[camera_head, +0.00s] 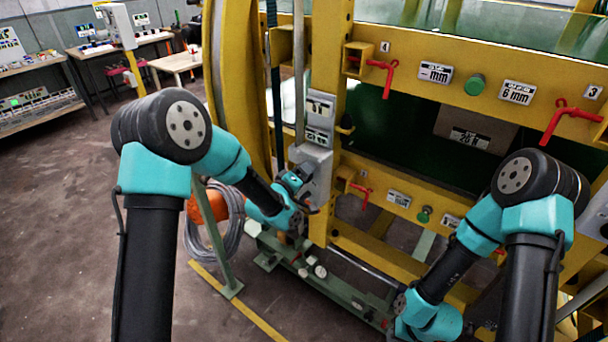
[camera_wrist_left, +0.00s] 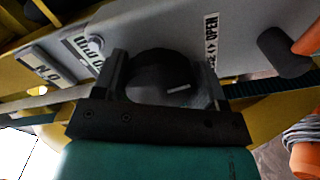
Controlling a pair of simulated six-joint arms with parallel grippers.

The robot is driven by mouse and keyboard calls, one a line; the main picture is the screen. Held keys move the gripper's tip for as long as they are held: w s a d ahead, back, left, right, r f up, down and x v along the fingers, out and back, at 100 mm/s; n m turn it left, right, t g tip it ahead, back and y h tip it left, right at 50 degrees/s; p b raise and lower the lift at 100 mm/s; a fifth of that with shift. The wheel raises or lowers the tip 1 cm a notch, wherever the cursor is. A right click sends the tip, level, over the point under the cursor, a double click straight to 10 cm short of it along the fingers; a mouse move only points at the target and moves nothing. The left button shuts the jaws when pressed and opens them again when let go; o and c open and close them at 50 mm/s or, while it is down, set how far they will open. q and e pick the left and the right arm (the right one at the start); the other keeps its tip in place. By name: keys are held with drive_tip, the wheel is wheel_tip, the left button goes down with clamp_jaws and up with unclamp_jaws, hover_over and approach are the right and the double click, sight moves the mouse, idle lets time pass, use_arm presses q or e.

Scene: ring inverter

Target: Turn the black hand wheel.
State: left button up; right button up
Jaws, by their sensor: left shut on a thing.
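The black hand wheel (camera_wrist_left: 150,68) shows in the left wrist view as a round dark knob with a short pale mark, in front of a grey panel. My left gripper (camera_wrist_left: 166,76) has one finger on each side of it and is shut on it. In the head view my left gripper (camera_head: 304,180) is at the grey box (camera_head: 318,165) on the yellow post; the wheel cannot be made out there. My right arm (camera_head: 430,318) is low at the right, and its gripper fingers are hidden.
Red clamp handles (camera_head: 385,78) stick out from the yellow frame (camera_head: 440,45). A green post (camera_head: 215,245) and coiled grey hose (camera_head: 233,225) stand left of my left wrist. Open floor lies at left.

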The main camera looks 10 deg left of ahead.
use_arm(q)
drive_tip(key=shift+m, duration=0.3)
drive_tip(key=m, duration=1)
drive_tip(key=shift+a+f, duration=0.1)
drive_tip(key=shift+m, duration=0.3)
drive_tip(key=o, duration=0.9)
drive_tip(key=shift+o, duration=0.2)
drive_tip(key=v, duration=1.7)
drive_tip(key=shift+s, duration=0.15)
